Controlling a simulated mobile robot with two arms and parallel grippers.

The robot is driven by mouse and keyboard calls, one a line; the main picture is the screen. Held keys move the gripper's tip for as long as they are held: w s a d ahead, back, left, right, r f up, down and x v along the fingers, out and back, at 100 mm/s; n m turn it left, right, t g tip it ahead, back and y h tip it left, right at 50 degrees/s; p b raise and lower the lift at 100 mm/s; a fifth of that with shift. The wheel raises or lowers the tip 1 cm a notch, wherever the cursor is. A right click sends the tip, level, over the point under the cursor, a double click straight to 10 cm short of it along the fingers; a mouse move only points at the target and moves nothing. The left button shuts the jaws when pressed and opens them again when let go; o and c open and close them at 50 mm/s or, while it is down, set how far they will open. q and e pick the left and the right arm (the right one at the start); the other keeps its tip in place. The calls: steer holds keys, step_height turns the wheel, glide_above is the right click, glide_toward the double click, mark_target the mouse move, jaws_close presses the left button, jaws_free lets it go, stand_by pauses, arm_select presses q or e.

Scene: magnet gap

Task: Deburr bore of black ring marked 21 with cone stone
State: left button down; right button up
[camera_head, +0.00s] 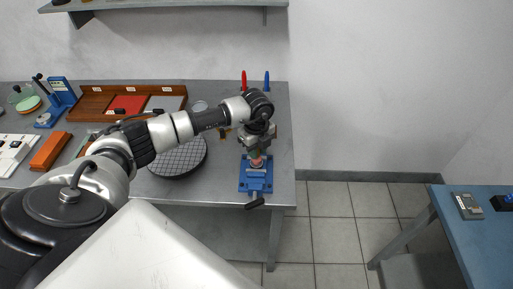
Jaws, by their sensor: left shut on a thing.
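My left gripper (256,146) points down over a blue vise (256,187) near the right end of the grey bench. It is shut on a small tool, seemingly the cone stone (255,154), whose greenish and reddish part shows just under the fingers. The tool's lower end is at the vise jaws; I cannot tell whether it touches anything there. I cannot make out the black ring marked 21 or its number; the gripper and tool cover the jaw area. My right gripper is not in view.
A round dark gridded plate (180,158) lies on the bench under my left arm. Behind it is a brown compartment tray (91,101). A red and a blue upright handle (267,80) stand at the back. A blue table (484,235) is at the right, across open tiled floor.

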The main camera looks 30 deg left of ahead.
arm_select(q)
steer(key=n+p, duration=0.2)
steer(key=n, duration=0.2)
steer(key=shift+r+n, duration=0.1)
steer(key=shift+n, duration=0.7)
steer(key=m, duration=0.1)
steer(key=m+b, duration=0.1)
steer(key=m, duration=0.1)
steer(key=shift+f, duration=0.25)
steer(key=m+b, duration=0.1)
steer(key=m, duration=0.2)
steer(key=shift+r+m, duration=0.15)
steer(key=shift+m, duration=0.25)
